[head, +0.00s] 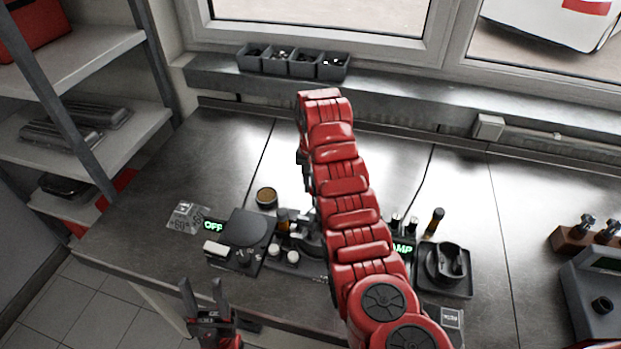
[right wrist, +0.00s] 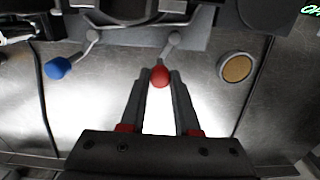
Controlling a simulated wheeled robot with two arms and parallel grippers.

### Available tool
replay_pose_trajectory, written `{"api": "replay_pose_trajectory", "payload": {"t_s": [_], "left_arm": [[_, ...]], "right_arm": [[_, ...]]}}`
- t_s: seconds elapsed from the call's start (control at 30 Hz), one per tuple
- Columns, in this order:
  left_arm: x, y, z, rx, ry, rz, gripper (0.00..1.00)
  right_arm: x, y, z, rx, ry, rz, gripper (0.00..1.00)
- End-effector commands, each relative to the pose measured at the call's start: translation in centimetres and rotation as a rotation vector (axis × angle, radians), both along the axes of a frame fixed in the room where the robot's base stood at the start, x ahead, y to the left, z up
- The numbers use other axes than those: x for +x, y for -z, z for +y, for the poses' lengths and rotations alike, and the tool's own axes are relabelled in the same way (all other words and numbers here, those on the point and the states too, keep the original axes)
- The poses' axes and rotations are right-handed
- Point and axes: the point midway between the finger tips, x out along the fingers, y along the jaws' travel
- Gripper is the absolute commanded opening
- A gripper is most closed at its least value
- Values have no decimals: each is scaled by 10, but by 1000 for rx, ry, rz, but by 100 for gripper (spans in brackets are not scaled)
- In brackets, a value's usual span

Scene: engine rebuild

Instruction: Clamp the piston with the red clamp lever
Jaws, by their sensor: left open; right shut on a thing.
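In the right wrist view, the red clamp lever (right wrist: 160,76) has a red knob on a grey metal arm that runs up to the grey fixture (right wrist: 140,40). My right gripper (right wrist: 160,80) has its fingers on both sides of the red knob and is shut on it. A second lever with a blue knob (right wrist: 58,67) stands to the left, apart from the fingers. I cannot make out the piston for sure. In the head view my right arm covers much of the fixture and the red lever. My left gripper (head: 203,287) is open and empty near the bench's front edge.
A round tan-topped thing (head: 266,195) stands left of my right arm. A dark scale-like plate (head: 244,232) and a black holder (head: 446,265) flank the fixture. Small grey bins (head: 292,62) sit on the sill. The bench's back left is clear.

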Motion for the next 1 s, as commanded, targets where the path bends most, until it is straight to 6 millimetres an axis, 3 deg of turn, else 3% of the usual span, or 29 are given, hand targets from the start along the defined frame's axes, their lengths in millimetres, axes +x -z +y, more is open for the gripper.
{"api": "replay_pose_trajectory", "payload": {"t_s": [0.4, 0.97, 1.0], "left_arm": [[0, -18, 0, 0, 0, 0, 50], [0, -19, 0, 0, 0, 0, 50], [0, -19, 0, 0, 0, 0, 50]], "right_arm": [[-6, -1, -5, -1, 191, -2, 0], [-7, 0, -6, 0, 221, -1, 0], [-7, 0, -6, -1, 221, -1, 36]]}}
